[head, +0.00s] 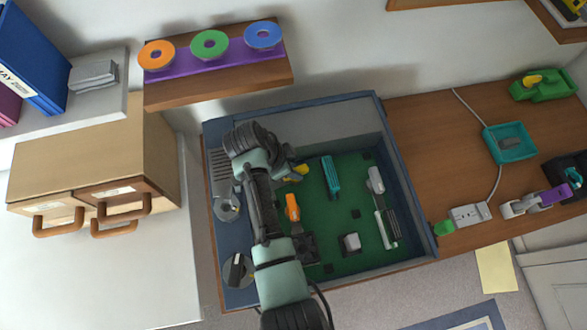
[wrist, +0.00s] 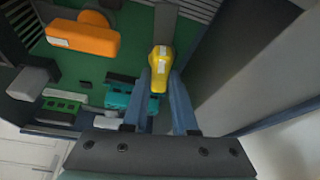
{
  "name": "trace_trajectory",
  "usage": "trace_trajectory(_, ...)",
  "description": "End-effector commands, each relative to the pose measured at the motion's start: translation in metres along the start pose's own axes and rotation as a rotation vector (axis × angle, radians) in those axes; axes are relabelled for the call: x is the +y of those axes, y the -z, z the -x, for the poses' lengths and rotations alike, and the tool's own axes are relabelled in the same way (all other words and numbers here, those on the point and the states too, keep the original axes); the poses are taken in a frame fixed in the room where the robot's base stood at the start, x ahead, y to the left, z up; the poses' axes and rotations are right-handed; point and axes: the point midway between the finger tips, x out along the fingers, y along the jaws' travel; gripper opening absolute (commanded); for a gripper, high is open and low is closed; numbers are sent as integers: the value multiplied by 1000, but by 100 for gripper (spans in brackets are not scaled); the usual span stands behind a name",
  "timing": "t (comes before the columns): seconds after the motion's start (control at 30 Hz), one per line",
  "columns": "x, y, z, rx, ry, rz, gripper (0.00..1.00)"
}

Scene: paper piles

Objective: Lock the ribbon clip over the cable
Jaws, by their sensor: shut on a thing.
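A yellow piece (wrist: 160,66) with a pale label, which looks like the ribbon clip, sits between the tips of my gripper (wrist: 162,88). The fingers are shut on it. In the head view the yellow piece (head: 301,170) shows just right of my gripper (head: 291,176), near the back left of the green board (head: 345,225). A grey flat strip (wrist: 166,20) runs up behind the yellow piece in the wrist view; I cannot tell whether it is the cable. My arm hides part of the board's left side.
The board lies in an open box with raised blue-grey walls (head: 397,165). Close by are an orange lever (head: 293,212), a teal block (head: 331,178), a grey-white part (head: 376,180) and a pale cube (head: 351,242). A wooden bench (head: 430,125) with a teal tray (head: 510,143) is at right.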

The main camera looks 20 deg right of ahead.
Motion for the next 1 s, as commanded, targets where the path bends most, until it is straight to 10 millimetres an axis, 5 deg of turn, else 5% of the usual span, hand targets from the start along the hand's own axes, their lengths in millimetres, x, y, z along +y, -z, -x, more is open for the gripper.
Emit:
trace_trajectory(0.93,-1,0,0,-3,-74,-179,0)
trace_trajectory(0.97,-1,0,0,-3,-74,-179,31)
trace_trajectory(1.0,-1,0,0,-3,-74,-179,39)
